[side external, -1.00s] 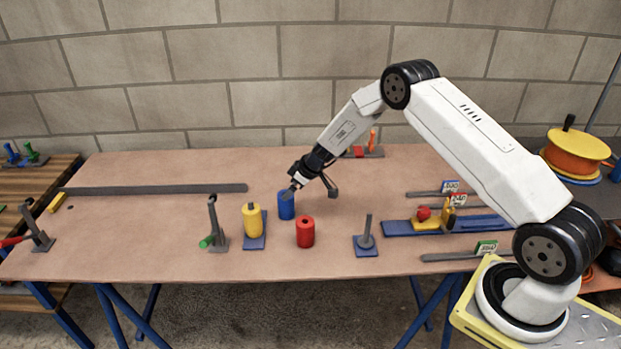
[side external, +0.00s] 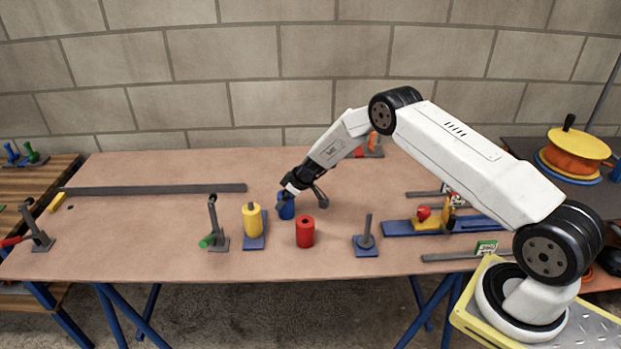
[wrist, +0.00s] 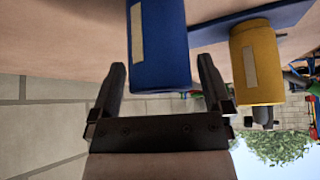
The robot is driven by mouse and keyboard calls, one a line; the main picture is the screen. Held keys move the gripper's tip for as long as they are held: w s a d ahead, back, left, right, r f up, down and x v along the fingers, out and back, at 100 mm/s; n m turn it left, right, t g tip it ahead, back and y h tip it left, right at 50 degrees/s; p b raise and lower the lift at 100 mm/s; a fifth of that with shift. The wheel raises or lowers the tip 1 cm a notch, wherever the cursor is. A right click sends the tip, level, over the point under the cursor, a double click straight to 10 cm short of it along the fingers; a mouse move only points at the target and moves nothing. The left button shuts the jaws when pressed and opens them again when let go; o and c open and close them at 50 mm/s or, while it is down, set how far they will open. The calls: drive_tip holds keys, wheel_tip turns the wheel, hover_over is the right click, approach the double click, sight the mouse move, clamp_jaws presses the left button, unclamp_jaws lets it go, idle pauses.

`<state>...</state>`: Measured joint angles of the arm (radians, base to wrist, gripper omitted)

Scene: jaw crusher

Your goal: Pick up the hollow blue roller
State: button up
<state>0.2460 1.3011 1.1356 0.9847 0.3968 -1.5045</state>
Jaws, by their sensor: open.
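The blue roller (side external: 286,209) stands upright on the table, with its top partly hidden by my gripper in the side external view. My gripper (side external: 284,196) is at the roller, tilted down from the upper right. In the wrist view my gripper (wrist: 160,85) is open, and the blue roller (wrist: 160,50) lies between and beyond the two fingers, with a pale strip on its side. I see a gap between each finger and the roller. The roller's hollow does not show.
A red roller (side external: 305,232) stands close in front, to the right. A yellow roller (side external: 252,220) sits on a post with a blue base to the left, and in the wrist view (wrist: 258,62). An empty post (side external: 367,237) stands further right. The table behind is mostly clear.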

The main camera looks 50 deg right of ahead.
idle(0.4)
clamp_jaws()
drive_tip(key=shift+r, duration=0.15)
drive_tip(key=shift+r, duration=0.7)
drive_tip(key=s+a+r, duration=0.1)
drive_tip(key=s+r, duration=1)
drive_tip(key=s, duration=0.3)
drive_tip(key=shift+a+r, duration=0.15)
drive_tip(key=shift+a, duration=0.25)
idle(0.3)
